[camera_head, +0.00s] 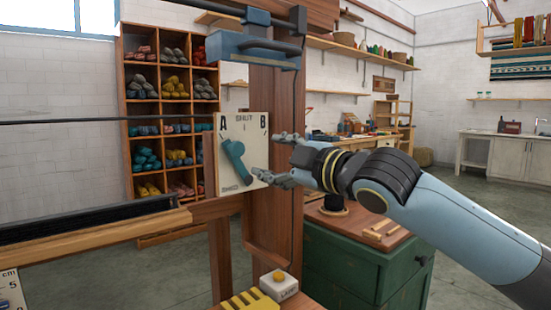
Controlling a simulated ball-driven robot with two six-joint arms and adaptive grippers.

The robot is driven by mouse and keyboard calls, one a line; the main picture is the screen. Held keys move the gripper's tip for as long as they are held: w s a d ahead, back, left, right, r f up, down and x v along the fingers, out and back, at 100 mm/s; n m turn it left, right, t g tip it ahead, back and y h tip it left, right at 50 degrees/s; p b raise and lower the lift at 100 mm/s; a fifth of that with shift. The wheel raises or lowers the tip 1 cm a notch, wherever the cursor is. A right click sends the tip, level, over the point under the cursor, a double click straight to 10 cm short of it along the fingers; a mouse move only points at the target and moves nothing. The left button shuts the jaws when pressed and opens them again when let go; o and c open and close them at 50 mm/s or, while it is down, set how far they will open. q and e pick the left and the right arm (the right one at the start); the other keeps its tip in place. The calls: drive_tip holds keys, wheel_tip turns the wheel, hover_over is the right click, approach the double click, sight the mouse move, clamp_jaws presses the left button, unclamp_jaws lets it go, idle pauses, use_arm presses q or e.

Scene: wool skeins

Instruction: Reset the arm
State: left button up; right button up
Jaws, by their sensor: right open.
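My right arm (430,205) reaches in from the right. Its gripper (268,156) is open, with its fingers pointing left at the right side of a cream panel (257,127). The panel is marked A at its upper left and B at its upper right, with smaller lettering that is hard to read. A teal lever (235,160) on the panel leans up and left, towards A. My left gripper is out of view.
The panel is on a wooden frame (277,95) with a dark horizontal bar at left. A small box with a yellow button (279,276) sits below. A green cabinet (345,262) stands under my right arm. Shelves of wool skeins (172,52) stand behind.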

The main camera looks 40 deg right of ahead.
idle(0.4)
drive_tip(key=s+a+f+m+g+h, duration=0.1)
drive_tip(key=s+f+m+g, duration=0.2)
drive_tip(key=s+f, duration=0.45)
drive_tip(key=s+a+f+m+g+h, duration=0.1)
drive_tip(key=s+f+m+g, duration=0.25)
drive_tip(key=f, duration=0.75)
drive_tip(key=s+a+f+m+g, duration=0.25)
drive_tip(key=s+f+g, duration=0.2)
drive_tip(key=s, duration=0.55)
drive_tip(key=s+a+f+m+g, duration=0.1)
drive_tip(key=s+f+m+g, duration=0.25)
drive_tip(key=s+f, duration=0.45)
drive_tip(key=s+d+f+g, duration=0.1)
drive_tip(key=s+f, duration=0.1)
drive_tip(key=f, duration=0.9)
drive_tip(key=s+d+f+g, duration=0.1)
drive_tip(key=s+f, duration=0.2)
drive_tip(key=f, duration=0.9)
drive_tip(key=s+d+f, duration=0.1)
drive_tip(key=s+f, duration=1.5)
drive_tip(key=s, duration=0.3)
drive_tip(key=shift+d+g, duration=0.3)
drive_tip(key=shift+g, duration=0.15)
